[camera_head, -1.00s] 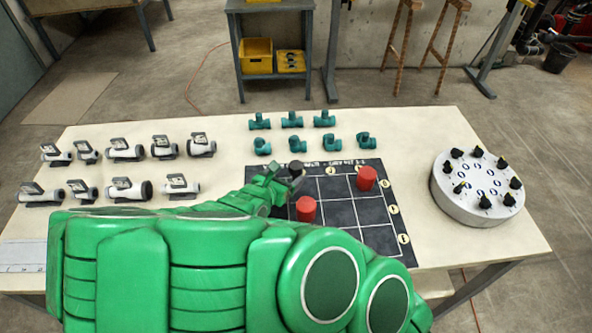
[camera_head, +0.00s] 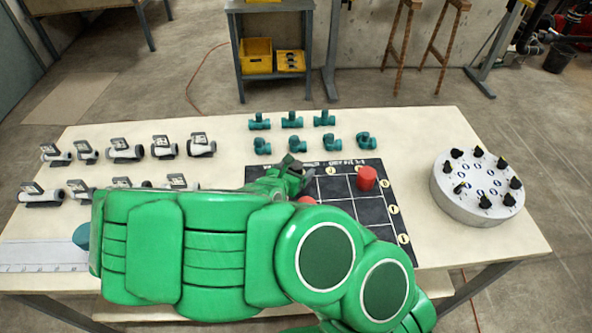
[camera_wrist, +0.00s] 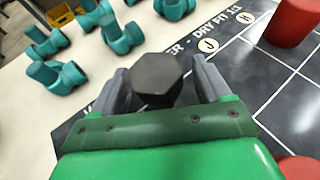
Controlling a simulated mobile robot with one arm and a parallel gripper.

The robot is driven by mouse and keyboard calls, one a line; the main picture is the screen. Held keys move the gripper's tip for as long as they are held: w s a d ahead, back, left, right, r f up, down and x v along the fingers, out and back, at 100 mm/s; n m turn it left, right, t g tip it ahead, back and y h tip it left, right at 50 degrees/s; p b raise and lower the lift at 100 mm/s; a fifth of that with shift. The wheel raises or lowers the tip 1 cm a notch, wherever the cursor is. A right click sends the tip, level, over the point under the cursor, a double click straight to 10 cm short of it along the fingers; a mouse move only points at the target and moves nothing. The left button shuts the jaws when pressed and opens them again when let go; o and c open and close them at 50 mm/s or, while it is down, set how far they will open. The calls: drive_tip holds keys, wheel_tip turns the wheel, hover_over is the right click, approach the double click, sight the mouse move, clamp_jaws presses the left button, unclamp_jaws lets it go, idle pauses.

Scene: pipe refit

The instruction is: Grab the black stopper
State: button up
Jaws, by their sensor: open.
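The black stopper (camera_wrist: 157,76) has a dark hexagonal top and shows in the wrist view at the upper edge of the black grid board. My gripper (camera_wrist: 161,86) is open, with one grey finger on each side of the stopper and small gaps showing between. In the head view my gripper (camera_head: 293,173) is at the board's upper left corner, and my arm and fingers hide most of the stopper there. I cannot tell how deep the fingers reach around it.
The grid board (camera_head: 338,191) bears a red cylinder (camera_head: 367,179) and a second one (camera_head: 307,200), mostly hidden by my arm. Several teal pipe fittings (camera_head: 292,120) stand behind. White valves (camera_head: 124,150) fill the left. A round dial holder (camera_head: 463,200) with black knobs stands right.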

drive_tip(key=shift+w+d+f, duration=0.3)
drive_tip(key=shift+w+d, duration=0.05)
drive_tip(key=shift+w, duration=0.2)
drive_tip(key=c, duration=1)
drive_tip(key=shift+c, duration=0.2)
drive_tip(key=shift+r, duration=5)
